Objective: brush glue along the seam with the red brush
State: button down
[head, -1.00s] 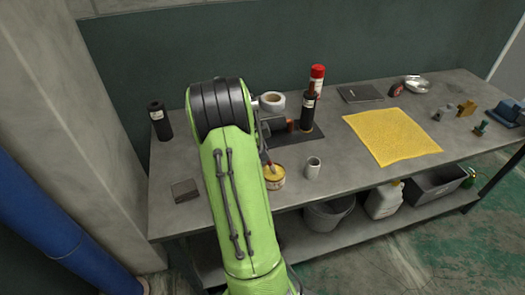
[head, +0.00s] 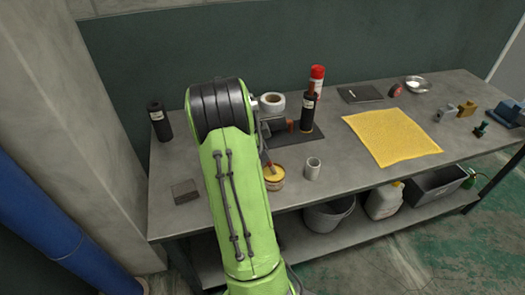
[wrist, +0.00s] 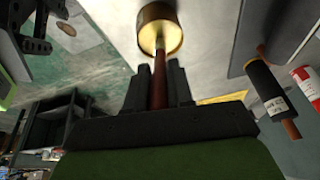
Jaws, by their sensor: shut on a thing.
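My gripper (wrist: 160,85) is shut on the dark red handle of the brush (wrist: 158,93). The brush points into an open round tin (wrist: 143,32), and its tip is hidden inside or behind the rim. In the head view the tin (head: 274,184) with yellow contents stands near the bench's front edge, and the brush (head: 266,161) slants over it. My arm hides most of the gripper there. A black labelled cylinder with reddish-brown pipe ends (head: 307,113) stands upright on a dark mat; it also shows in the wrist view (wrist: 266,90). I cannot make out a seam.
A grey cup (head: 313,169) stands just right of the tin. A white tape roll (head: 272,102) and a red can (head: 317,73) are behind. A yellow cloth (head: 390,137) lies right. A black bottle (head: 160,121) stands left. The bench's front left is mostly clear.

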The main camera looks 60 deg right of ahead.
jog(key=shift+r+p, duration=2.2)
jog(key=shift+r, duration=1.3)
jog(key=shift+d+f, duration=0.1)
